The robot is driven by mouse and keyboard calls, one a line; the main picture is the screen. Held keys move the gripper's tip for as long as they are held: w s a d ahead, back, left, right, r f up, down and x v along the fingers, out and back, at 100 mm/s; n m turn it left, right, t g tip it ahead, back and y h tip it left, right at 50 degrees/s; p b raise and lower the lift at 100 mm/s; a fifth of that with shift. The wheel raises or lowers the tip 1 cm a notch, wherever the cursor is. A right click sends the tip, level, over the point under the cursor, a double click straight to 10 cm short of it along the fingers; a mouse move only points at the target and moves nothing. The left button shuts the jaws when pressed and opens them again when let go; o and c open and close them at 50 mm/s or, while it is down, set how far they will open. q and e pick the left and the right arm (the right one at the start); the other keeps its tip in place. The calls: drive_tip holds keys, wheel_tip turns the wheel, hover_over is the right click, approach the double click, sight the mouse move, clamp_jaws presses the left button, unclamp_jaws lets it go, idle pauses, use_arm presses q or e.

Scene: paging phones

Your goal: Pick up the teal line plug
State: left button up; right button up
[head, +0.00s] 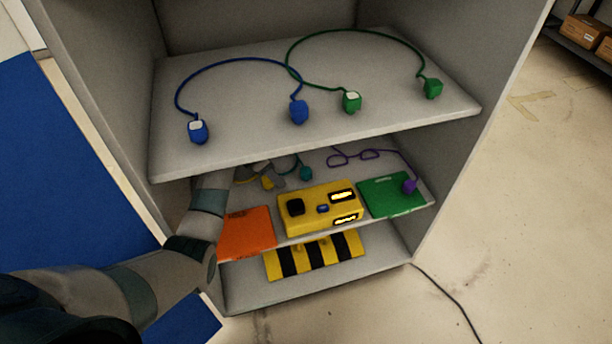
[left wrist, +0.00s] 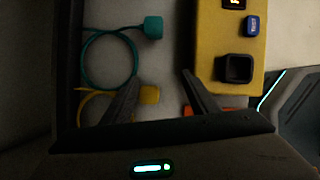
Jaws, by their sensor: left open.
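The teal line plug (head: 306,173) lies on the middle shelf, behind the yellow box and left of its far end, with its teal cable curving away to the left. In the left wrist view the teal plug (left wrist: 153,27) is at the top, at the end of a looped teal cable (left wrist: 88,58). My left gripper (left wrist: 161,76) is open, its fingertips pointing toward the plug and apart from it. In the head view the left gripper (head: 262,175) reaches over the middle shelf, left of the plug. The right gripper is not in view.
A yellow plug (left wrist: 150,94) lies by the left finger in the wrist view. The yellow box (head: 320,208) stands close by, between an orange panel (head: 246,232) and a green panel (head: 392,196). The upper shelf (head: 240,155), with blue and green corded plugs, overhangs the arm.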

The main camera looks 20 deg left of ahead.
use_arm(q)
hover_over(305, 171)
drive_tip(key=s+a, duration=0.3)
drive_tip(key=shift+w+d+b, duration=0.2)
drive_tip(key=shift+b, duration=0.15)
drive_tip(key=shift+w+d, duration=0.4)
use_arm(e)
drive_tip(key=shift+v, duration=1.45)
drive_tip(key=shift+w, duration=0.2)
use_arm(q)
drive_tip(key=shift+w+d+f, duration=0.1)
drive_tip(key=shift+d+f, duration=0.05)
drive_tip(key=shift+f, duration=0.3)
drive_tip(key=b+x, duration=0.1)
drive_tip(key=x, duration=0.2)
drive_tip(key=shift+w+d+f, duration=0.15)
drive_tip(key=shift+w+f, duration=0.05)
drive_tip(key=shift+f, duration=0.3)
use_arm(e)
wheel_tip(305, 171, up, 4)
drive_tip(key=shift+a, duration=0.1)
